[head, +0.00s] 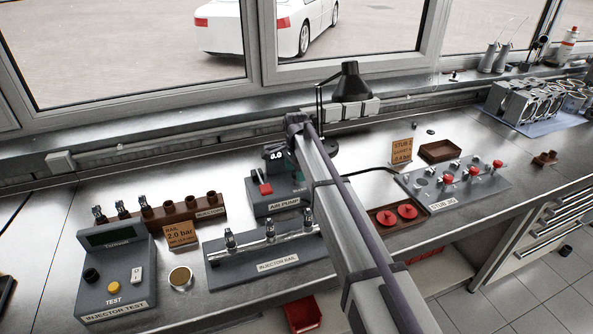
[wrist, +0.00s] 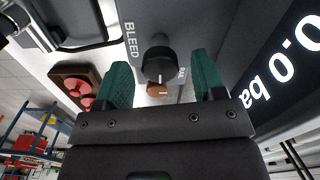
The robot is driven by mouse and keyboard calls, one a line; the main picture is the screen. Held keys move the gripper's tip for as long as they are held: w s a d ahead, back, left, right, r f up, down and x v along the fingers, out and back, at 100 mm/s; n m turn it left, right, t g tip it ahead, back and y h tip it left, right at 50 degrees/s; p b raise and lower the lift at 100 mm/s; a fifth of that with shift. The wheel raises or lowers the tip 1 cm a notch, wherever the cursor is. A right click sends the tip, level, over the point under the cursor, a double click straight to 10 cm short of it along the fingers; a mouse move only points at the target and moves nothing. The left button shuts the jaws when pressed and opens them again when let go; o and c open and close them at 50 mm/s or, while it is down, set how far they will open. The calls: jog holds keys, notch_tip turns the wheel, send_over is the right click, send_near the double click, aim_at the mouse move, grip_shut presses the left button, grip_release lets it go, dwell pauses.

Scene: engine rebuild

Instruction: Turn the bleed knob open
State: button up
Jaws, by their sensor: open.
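The bleed knob (wrist: 159,62) is a round black knob on the grey panel of the air pump (head: 275,206), beside the word BLEED. A short white mark on the knob points down in the wrist view. My gripper (wrist: 160,70) is open, with its green fingers on either side of the knob and a visible gap to each. I cannot tell how deep the fingers reach. The pump's display (wrist: 283,62) reads 0.0 bar. In the head view the knob is hidden and my arm covers most of the gripper.
The injector rail (head: 264,265) is in front, the injector test box (head: 118,275) to the left. A tray with red discs (head: 398,216) and the stub jig (head: 455,190) lie right. A black lamp (head: 350,85) stands behind.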

notch_tip(320, 180, up, 11)
jog(key=p, duration=1)
jog(key=shift+f, duration=0.2)
jog(key=s+d+f+n+b, duration=0.3)
jog(key=s+d, duration=0.5)
jog(key=s, duration=0.3)
jog(key=s+d+f+n+b, duration=0.3)
jog(key=s+d, duration=0.4)
jog(key=s, duration=0.5)
jog(key=s+d+f+n+b, duration=0.3)
jog(key=s+d+n, duration=0.2)
jog(key=s+d, duration=0.3)
jog(key=s, duration=0.3)
jog(key=shift+s+d, duration=0.3)
jog(key=shift+s, duration=0.1)
